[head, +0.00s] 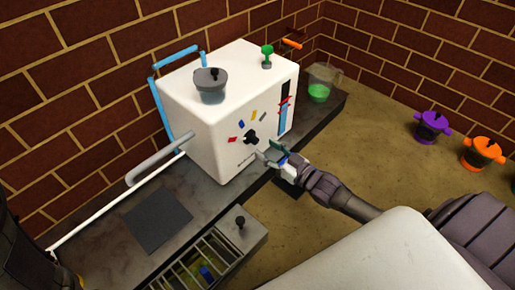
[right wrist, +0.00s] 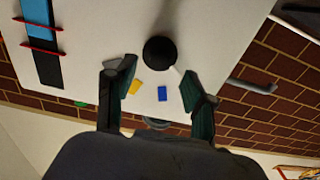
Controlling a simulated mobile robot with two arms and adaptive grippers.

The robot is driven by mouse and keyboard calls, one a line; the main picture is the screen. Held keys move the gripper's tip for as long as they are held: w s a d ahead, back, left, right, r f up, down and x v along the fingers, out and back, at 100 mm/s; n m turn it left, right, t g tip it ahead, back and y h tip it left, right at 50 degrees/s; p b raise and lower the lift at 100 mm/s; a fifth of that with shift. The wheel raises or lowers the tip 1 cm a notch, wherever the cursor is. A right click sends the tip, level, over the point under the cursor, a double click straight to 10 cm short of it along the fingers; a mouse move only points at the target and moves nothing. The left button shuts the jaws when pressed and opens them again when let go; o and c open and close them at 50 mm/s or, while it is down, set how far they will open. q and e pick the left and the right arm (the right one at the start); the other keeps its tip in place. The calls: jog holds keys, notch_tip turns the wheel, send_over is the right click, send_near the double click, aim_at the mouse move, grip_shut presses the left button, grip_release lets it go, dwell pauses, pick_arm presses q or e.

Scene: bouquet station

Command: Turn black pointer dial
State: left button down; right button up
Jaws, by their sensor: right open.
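The black pointer dial (head: 251,136) sits on the front face of the white machine (head: 215,150). Coloured marks, including red, blue and yellow ones, lie in an arc above it. In the right wrist view the dial (right wrist: 160,51) appears as a round black knob just beyond the fingertips. My right gripper (head: 268,153) is open and empty, in front of the dial and slightly to its lower right. In the right wrist view its two fingers (right wrist: 157,78) stand apart on either side below the knob, seemingly not touching it. My left gripper is not in view.
A grey lidded pot (head: 211,88) and a green knob (head: 267,54) are on top of the machine. A beaker of green liquid (head: 319,90) stands behind it on the dark counter.

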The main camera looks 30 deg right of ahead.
aim_at(257, 142)
jog(key=shift+b+x, duration=0.9)
jog(key=shift+x, duration=1.45)
grip_shut()
